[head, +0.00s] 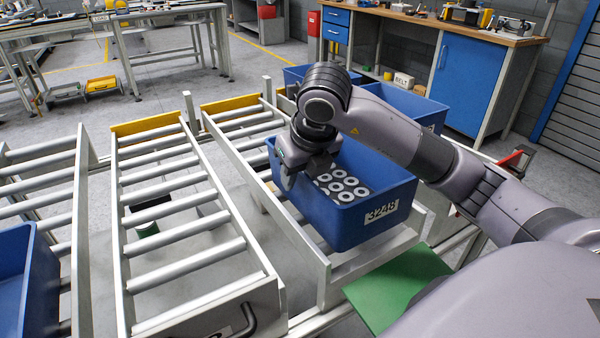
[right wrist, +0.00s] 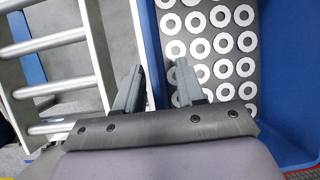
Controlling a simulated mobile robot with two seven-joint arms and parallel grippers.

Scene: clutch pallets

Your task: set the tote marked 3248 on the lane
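The blue tote marked 3248 (head: 352,228) is upright over the rollers of the right-hand lane (head: 322,262), near its front end. Its label faces the front, and rows of grey rings (head: 342,187) lie inside; they also show in the right wrist view (right wrist: 222,42). My right gripper (head: 287,178) is at the tote's left wall. In the right wrist view its two fingers (right wrist: 158,80) stand apart, one on each side of the wall, with gaps visible. My left gripper is not in view.
An empty roller lane with a yellow end stop (head: 147,124) lies to the left. Another blue tote (head: 28,280) is at the far left. More blue totes (head: 405,106) stand behind my right arm. A green panel (head: 398,285) is at the front right. A workbench (head: 440,30) stands behind.

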